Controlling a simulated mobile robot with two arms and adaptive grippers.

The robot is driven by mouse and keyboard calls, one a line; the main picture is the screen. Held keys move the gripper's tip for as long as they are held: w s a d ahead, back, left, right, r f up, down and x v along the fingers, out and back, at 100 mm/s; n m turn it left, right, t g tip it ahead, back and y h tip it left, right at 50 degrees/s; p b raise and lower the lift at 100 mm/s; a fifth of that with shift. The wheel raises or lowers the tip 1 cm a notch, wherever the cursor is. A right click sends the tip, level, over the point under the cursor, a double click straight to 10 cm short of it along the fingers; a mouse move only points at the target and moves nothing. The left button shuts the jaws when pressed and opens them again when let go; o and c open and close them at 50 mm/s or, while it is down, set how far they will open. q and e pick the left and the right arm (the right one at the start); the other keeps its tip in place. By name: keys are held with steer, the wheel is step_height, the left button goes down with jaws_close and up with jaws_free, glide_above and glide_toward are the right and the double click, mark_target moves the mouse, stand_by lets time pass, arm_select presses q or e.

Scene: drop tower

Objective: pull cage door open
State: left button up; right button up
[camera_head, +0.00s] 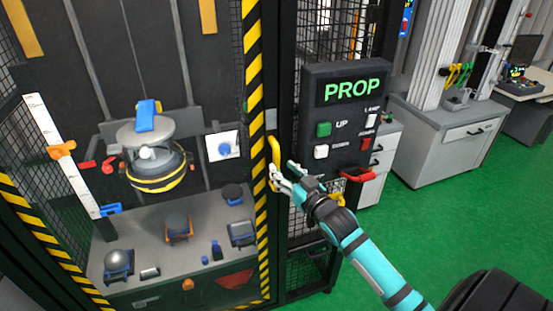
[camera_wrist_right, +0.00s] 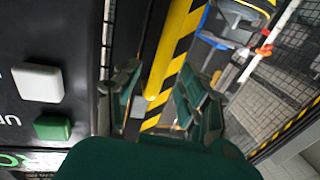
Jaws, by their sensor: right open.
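The cage door's yellow-black striped edge (camera_head: 256,120) stands upright against the dark post beside the control panel, and the door looks shut. A yellow handle (camera_head: 275,150) is mounted upright near that edge. My right gripper (camera_head: 281,178) is open at the lower part of the handle. In the right wrist view the yellow handle (camera_wrist_right: 168,55) runs between the two open fingers of my right gripper (camera_wrist_right: 160,100), with the striped edge (camera_wrist_right: 185,75) behind it. I cannot tell whether a finger touches the handle. My left gripper is not in view.
A control panel (camera_head: 342,95) reading PROP, with green, white and red buttons, stands right beside my right gripper. Inside the cage are a round drop carriage (camera_head: 152,172) and a bench (camera_head: 150,260) with several small items. Green floor (camera_head: 440,200) is clear at right.

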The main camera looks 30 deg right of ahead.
mark_target(278, 165)
steer(key=w, duration=0.4)
steer(key=shift+w+p, duration=0.15)
steer(key=shift+p, duration=0.15)
steer(key=shift+c, duration=0.3)
jaws_close()
